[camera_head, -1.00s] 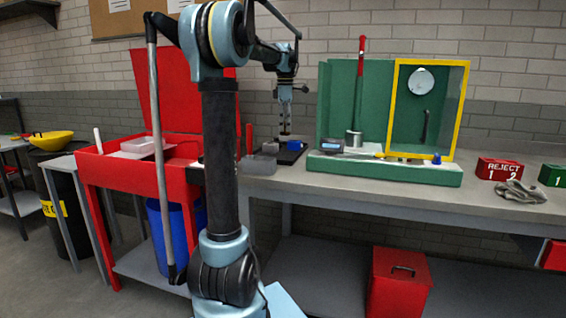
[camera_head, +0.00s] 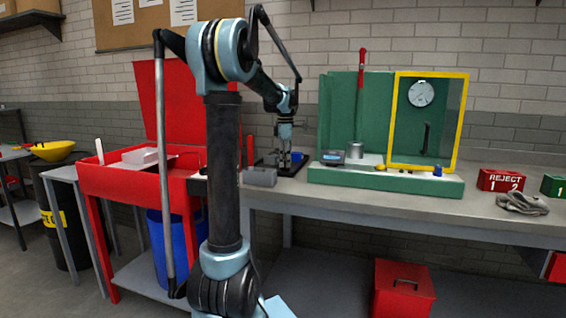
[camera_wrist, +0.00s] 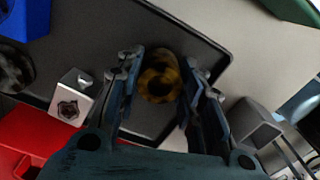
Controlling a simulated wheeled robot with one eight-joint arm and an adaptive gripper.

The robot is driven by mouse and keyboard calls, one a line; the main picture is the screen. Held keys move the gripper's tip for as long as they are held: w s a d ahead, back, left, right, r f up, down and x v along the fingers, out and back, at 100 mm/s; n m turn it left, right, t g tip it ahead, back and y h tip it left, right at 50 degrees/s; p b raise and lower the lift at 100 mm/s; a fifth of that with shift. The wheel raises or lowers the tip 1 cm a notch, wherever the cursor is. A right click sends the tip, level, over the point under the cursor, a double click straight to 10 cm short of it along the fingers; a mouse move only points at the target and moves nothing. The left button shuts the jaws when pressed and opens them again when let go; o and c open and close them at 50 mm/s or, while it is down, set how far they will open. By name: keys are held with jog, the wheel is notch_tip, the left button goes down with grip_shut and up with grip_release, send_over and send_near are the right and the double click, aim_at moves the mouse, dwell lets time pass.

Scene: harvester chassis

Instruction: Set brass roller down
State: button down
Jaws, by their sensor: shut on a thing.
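The brass roller (camera_wrist: 160,82) shows end-on in the wrist view, a round yellow-brown piece with a dark bore, between the two fingers of my gripper (camera_wrist: 163,64). My gripper is shut on it, over the black tray (camera_wrist: 215,40). In the head view my gripper (camera_head: 285,155) is low over the same black tray (camera_head: 296,167) on the bench; the roller is too small and hidden to make out there. Whether the roller touches the tray, I cannot tell.
A blue block (camera_wrist: 22,18) and a silver block (camera_wrist: 73,98) lie left of the roller in the wrist view. A grey box (camera_head: 260,177) sits beside the tray. The green fixture (camera_head: 385,180) with a yellow frame stands to the right.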

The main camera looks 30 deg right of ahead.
aim_at(285, 158)
jog(key=shift+f, duration=0.15)
jog(key=c, duration=1.1)
grip_release()
notch_tip(285, 158, up, 12)
jog(key=shift+r, duration=0.1)
jog(key=shift+d, duration=0.1)
